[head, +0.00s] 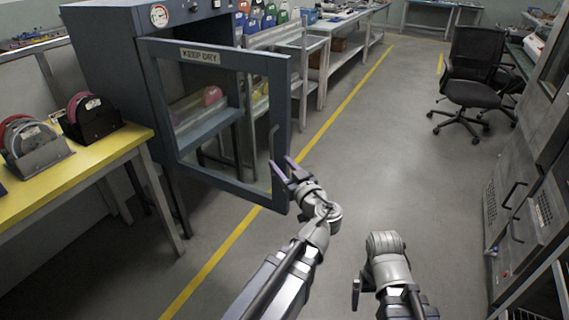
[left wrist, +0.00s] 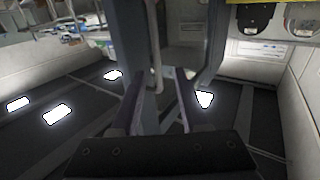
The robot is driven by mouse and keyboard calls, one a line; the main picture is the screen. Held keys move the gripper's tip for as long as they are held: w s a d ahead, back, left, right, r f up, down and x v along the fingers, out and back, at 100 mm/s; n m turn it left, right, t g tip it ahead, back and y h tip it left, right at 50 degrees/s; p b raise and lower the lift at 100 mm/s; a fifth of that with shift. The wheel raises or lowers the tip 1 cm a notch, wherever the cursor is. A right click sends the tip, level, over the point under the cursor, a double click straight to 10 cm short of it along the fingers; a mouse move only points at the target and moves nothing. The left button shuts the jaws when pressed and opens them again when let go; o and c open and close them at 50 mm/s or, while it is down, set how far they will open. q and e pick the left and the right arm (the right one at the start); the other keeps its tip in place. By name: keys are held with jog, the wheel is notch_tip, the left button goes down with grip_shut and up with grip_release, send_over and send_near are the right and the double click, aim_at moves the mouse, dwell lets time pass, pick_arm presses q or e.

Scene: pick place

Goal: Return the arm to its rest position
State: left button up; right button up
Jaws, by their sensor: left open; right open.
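My left gripper (head: 281,168) is open in the head view, at the free edge of the cabinet door (head: 222,185), just below the door handle (head: 274,146). In the left wrist view the gripper (left wrist: 158,82) shows its two fingers apart. The upright door parts stand just beyond and between them. Nothing is gripped, and I cannot tell whether a finger touches the door. My right arm (head: 388,262) is low at the bottom centre right. A dark finger-like part of the right gripper (head: 356,292) shows beside it; the rest is hidden.
The dark blue cabinet (head: 110,48) has its door swung open into the room. A yellow table (head: 85,165) holding reels (head: 90,118) stands at the left. Grey metal units (head: 515,200) line the right, and an office chair (head: 472,85) stands behind. The middle floor (head: 385,160) is clear.

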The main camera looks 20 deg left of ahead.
pick_arm(q)
jog(key=s+d+m+g+h+p, duration=1.2)
jog(key=s+d+p, duration=0.6)
jog(key=d+p, duration=0.2)
jog(key=shift+s+r+m+p, duration=0.15)
jog(key=shift+s+m+p, duration=0.2)
jog(key=shift+m+p, duration=0.6)
pick_arm(e)
notch_tip(320, 180, up, 22)
jog(key=shift+c, duration=0.2)
